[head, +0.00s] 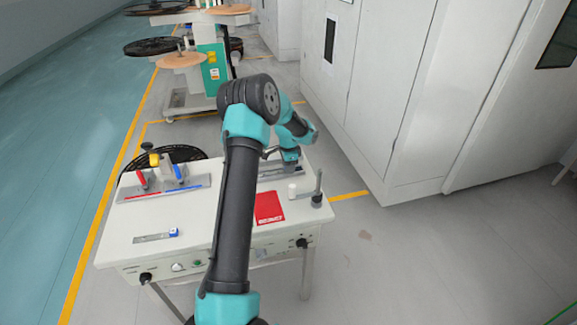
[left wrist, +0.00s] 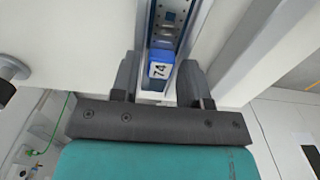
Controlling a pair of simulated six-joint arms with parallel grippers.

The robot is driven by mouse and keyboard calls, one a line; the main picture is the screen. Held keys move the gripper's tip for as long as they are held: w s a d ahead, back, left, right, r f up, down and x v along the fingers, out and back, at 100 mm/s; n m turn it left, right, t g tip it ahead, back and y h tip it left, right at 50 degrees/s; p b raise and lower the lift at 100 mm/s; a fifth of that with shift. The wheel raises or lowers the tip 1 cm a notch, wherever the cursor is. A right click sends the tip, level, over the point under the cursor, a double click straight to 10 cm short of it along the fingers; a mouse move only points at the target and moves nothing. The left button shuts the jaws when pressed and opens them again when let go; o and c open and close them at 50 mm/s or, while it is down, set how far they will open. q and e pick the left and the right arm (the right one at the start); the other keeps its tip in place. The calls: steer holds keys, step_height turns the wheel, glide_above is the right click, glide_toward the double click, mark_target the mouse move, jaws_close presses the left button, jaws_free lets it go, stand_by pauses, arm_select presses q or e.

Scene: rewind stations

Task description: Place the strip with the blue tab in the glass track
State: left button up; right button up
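In the head view a flat grey strip (head: 150,238) with a blue tab (head: 174,232) lies at the front left of the white table. My left gripper (head: 288,163) is over a dark track (head: 284,172) at the back right; my arm partly hides that area. In the left wrist view a blue tab marked 74 (left wrist: 161,65) ends a dark strip (left wrist: 175,22) lying along a grey channel (left wrist: 200,28). My left fingers (left wrist: 158,60) are open on either side of this tab, with gaps. I cannot tell whether the channel is glass. My right gripper is not in view.
A grey fixture (head: 125,193) with red and blue handles stands at the back left of the table (head: 125,220). A red card (head: 269,207), a white cylinder (head: 292,191) and a dark upright post (head: 318,188) are on the right. The front middle is mostly clear.

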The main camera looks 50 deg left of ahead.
arm_select(q)
steer(key=shift+o, duration=0.6)
step_height(320, 180, up, 13)
stand_by(0.3)
steer(key=shift+r, duration=0.1)
